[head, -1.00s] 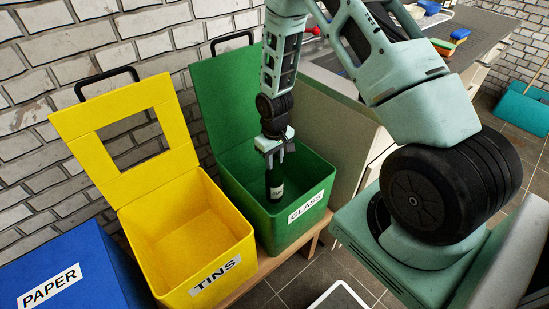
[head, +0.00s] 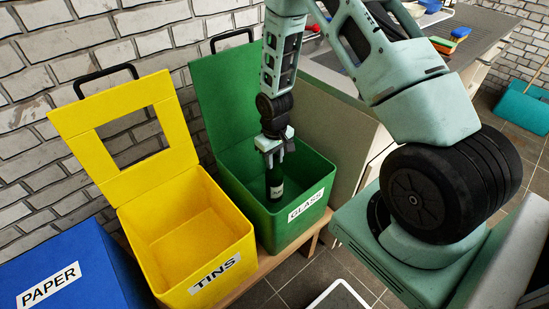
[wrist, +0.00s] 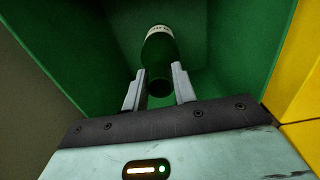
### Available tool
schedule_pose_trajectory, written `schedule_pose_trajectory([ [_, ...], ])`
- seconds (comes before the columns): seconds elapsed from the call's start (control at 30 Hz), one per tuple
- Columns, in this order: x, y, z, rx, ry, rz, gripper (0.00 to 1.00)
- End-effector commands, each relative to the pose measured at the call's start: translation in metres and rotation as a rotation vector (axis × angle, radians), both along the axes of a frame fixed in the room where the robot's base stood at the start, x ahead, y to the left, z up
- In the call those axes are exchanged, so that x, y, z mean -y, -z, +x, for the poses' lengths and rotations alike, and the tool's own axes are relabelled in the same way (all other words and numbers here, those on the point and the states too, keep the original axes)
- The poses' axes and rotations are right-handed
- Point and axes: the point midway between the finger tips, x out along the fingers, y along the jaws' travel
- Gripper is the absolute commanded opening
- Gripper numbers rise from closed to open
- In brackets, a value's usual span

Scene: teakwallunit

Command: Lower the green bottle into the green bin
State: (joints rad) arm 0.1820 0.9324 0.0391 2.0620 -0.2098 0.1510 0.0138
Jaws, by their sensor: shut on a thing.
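The green bottle (head: 275,184), dark with a pale label, hangs upright inside the green bin (head: 292,226) labelled GLASS, whose lid stands open. My gripper (head: 274,157) is shut on the upper part of the bottle, at about the level of the bin's opening. In the wrist view the bottle (wrist: 160,50) shows between the two fingers (wrist: 159,88), with the green bin walls (wrist: 235,50) around it. Whether the bottle's base touches the bin floor I cannot tell.
The open yellow TINS bin (head: 205,262) stands close on the left, with the blue PAPER bin (head: 70,270) beyond it. A pale cabinet (head: 345,130) stands right of the green bin. A brick wall (head: 120,35) is behind.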

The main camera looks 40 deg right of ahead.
Motion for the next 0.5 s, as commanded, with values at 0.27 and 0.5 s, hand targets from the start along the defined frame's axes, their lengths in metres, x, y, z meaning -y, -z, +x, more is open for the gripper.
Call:
schedule_pose_trajectory([
  [0.27,0.0000,0.0043,0.0003,0.001,0.000,0.000,0.00],
  [0.5,0.0000,0.0077,0.0003,0.001,0.000,0.000,0.00],
])
